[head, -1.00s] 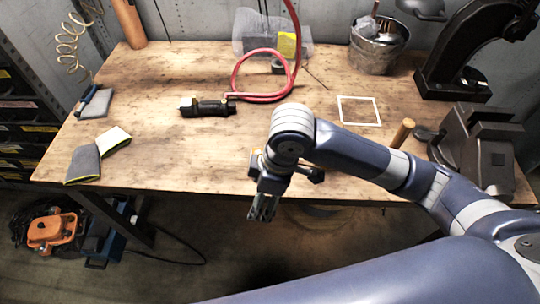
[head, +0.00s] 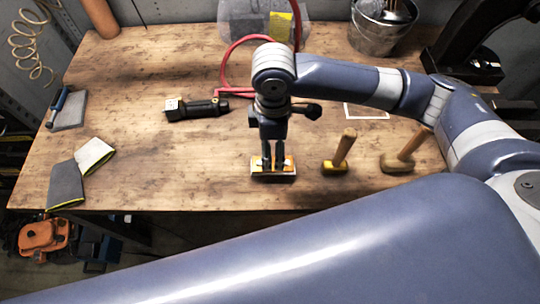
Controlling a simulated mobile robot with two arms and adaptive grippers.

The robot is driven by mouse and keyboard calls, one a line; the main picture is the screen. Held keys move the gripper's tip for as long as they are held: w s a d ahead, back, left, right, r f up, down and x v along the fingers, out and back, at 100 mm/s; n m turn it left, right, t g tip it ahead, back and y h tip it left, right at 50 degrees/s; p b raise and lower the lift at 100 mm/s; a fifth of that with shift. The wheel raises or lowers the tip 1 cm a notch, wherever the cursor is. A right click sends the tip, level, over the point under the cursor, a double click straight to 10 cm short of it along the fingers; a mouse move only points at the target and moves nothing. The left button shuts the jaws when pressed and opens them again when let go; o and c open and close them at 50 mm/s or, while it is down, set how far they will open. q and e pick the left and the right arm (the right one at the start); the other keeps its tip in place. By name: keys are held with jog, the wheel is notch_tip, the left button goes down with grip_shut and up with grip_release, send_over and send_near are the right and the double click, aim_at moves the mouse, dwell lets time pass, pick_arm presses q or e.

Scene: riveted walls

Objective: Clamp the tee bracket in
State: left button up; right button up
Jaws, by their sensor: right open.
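My right gripper (head: 275,166) points down at the front edge of the workbench. My left gripper is out of view.
The bench's left middle is clear.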

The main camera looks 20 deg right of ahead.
aim_at(273, 163)
jog(key=f, duration=0.1)
jog(key=s+f, duration=0.1)
jog(key=f, duration=0.1)
jog(key=shift+w+f, duration=0.1)
jog(key=shift+f, duration=0.15)
notch_tip(273, 163, down, 5)
jog(key=shift+w+r+p, duration=0.1)
jog(key=shift+p, duration=0.75)
jog(key=c, duration=1.2)
grip_shut()
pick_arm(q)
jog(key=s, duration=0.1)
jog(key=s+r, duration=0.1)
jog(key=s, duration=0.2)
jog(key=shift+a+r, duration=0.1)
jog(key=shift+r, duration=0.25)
pick_arm(e)
jog(key=shift+w, duration=0.1)
